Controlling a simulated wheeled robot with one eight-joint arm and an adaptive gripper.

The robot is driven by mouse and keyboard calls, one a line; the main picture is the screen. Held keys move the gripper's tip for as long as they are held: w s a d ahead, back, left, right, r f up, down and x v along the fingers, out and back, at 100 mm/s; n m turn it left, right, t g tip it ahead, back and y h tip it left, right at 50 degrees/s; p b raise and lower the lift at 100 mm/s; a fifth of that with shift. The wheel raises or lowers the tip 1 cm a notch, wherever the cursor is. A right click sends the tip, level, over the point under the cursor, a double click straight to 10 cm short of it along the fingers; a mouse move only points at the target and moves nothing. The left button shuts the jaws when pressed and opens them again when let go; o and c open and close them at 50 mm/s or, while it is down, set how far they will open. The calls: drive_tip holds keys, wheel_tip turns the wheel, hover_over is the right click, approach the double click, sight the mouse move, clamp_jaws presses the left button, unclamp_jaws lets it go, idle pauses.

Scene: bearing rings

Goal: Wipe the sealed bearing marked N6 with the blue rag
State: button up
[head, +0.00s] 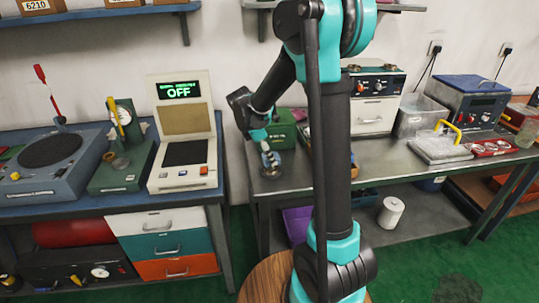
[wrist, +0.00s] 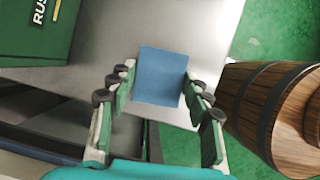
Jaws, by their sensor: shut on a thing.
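My gripper (head: 268,158) is over the left end of the steel bench (head: 345,157) in the head view. In the wrist view its fingers (wrist: 160,92) stand on either side of the blue rag (wrist: 161,77) and are shut on it. The rag looks like a flat blue block between the fingertips, with the grey bench top behind it. No bearing marked N6 can be made out in either view. A red tray with pale rings (head: 490,147) lies on the right of the bench, its markings too small to read.
A green box (wrist: 38,30) stands on the bench near my gripper. A wooden barrel (wrist: 270,110) stands beside the bench end. On the left bench are a display unit reading OFF (head: 182,135) and a turntable device (head: 50,155).

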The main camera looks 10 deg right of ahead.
drive_tip(key=shift+f, duration=1.3)
idle(0.7)
drive_tip(key=shift+a, duration=0.1)
drive_tip(key=shift+s+a, duration=0.15)
drive_tip(key=shift+a, duration=0.55)
drive_tip(key=shift+d, duration=0.15)
drive_tip(key=shift+d, duration=1.4)
drive_tip(key=shift+a, duration=0.1)
drive_tip(key=shift+w+a, duration=0.15)
drive_tip(key=shift+a, duration=0.55)
drive_tip(key=shift+w+a, duration=0.15)
drive_tip(key=shift+a, duration=0.5)
